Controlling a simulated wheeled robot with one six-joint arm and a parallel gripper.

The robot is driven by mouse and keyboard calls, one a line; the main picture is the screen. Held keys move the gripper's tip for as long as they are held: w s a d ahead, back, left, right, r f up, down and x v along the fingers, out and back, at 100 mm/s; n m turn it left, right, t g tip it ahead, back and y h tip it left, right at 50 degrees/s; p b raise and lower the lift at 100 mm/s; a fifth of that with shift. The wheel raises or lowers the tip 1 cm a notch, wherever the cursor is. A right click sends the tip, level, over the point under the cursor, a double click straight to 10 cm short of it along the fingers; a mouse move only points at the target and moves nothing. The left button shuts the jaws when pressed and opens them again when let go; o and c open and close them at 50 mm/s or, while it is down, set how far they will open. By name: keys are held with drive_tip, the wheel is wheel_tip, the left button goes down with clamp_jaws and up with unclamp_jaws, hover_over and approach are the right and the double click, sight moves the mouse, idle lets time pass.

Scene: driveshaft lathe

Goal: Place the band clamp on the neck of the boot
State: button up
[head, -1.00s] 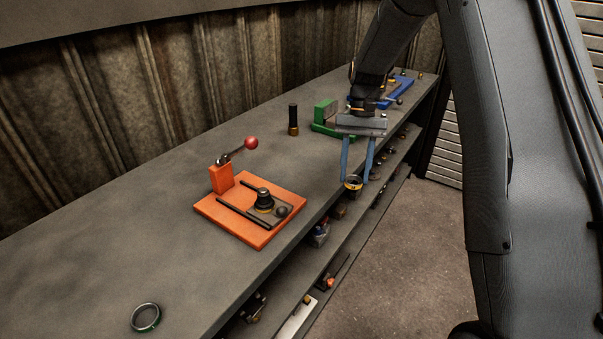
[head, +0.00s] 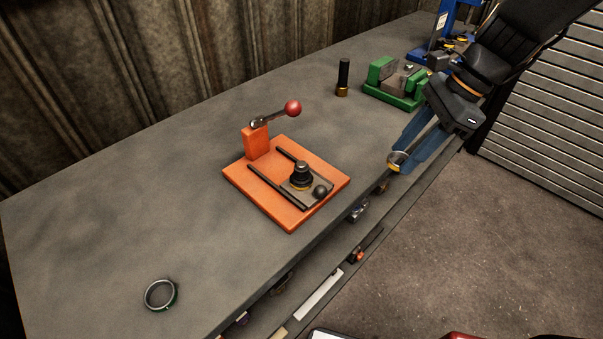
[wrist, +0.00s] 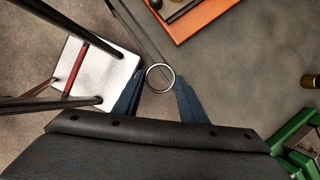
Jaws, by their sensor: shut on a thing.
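My gripper (head: 401,161) has two blue fingers and is shut on the band clamp (head: 397,168), a thin metal ring. The clamp also shows between the fingertips in the wrist view (wrist: 160,65). It hangs beside the bench's front edge, to the right of the orange fixture (head: 243,188). The boot (head: 302,172), black and stepped with a narrower upper neck, stands upright on the fixture's small plate. A yellowish band shows at its base. The clamp is apart from the boot. The orange base also shows at the top of the wrist view (wrist: 203,16).
The fixture has a red-knobbed lever (head: 292,108) and dark rails. A green-marked ring (head: 160,294) lies at the bench's near left. A black-and-brass cylinder (head: 343,78) and green fixture (head: 382,72) stand farther back. A white panel (wrist: 98,72) shows below in the wrist view.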

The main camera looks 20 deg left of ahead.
drive_tip(key=s+a+m, duration=0.2)
drive_tip(key=s, duration=0.1)
drive_tip(key=t+p, duration=0.1)
drive_tip(key=p, duration=0.3)
hover_over(304, 167)
drive_tip(key=shift+d, duration=0.45)
drive_tip(key=shift+a+f, duration=0.1)
drive_tip(key=shift+f, duration=1.65)
drive_tip(key=shift+f, duration=0.15)
drive_tip(key=o, duration=1)
